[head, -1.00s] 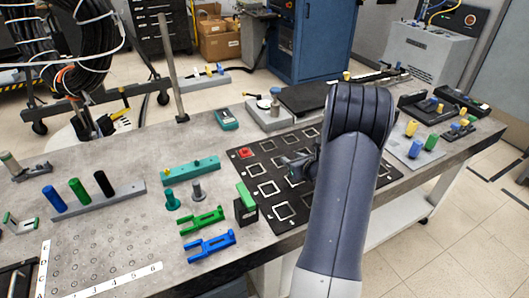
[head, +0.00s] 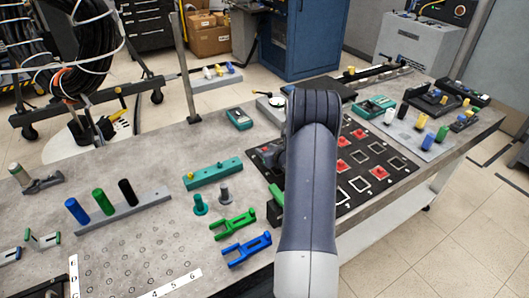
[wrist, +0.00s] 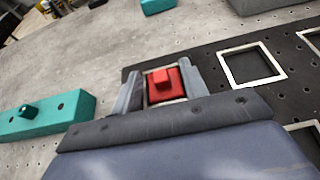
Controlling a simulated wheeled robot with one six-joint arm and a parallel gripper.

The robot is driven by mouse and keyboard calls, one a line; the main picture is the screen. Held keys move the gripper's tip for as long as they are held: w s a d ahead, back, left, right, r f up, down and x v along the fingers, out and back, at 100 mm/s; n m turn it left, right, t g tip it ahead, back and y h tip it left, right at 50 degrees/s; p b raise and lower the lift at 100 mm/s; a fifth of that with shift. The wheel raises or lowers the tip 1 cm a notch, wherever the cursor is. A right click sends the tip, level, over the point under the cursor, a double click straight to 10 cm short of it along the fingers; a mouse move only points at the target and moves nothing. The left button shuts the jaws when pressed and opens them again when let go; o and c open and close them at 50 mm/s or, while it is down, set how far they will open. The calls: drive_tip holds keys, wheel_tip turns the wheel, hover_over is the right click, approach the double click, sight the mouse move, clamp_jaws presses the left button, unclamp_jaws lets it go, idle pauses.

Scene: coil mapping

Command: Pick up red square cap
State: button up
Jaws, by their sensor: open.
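In the wrist view, a red square cap (wrist: 164,85) with a small raised knob sits inside a white square outline at the corner of a black mat. My gripper (wrist: 161,88) is open, with one finger on each side of the cap and nothing visibly clamped. I cannot tell whether the fingers touch it. In the head view, my arm hides this corner cap and most of my gripper. More red caps, one of them here (head: 343,166), lie on the black mat (head: 362,203) to the right of my arm.
A teal block (head: 213,173) lies left of the mat and shows in the wrist view (wrist: 45,116). Green (head: 234,223) and blue (head: 246,249) forked parts lie near the table's front edge. A green-topped block (head: 275,205) stands close to my arm.

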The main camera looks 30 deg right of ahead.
drive_tip(key=shift+c, duration=0.3)
clamp_jaws()
drive_tip(key=shift+r, duration=0.15)
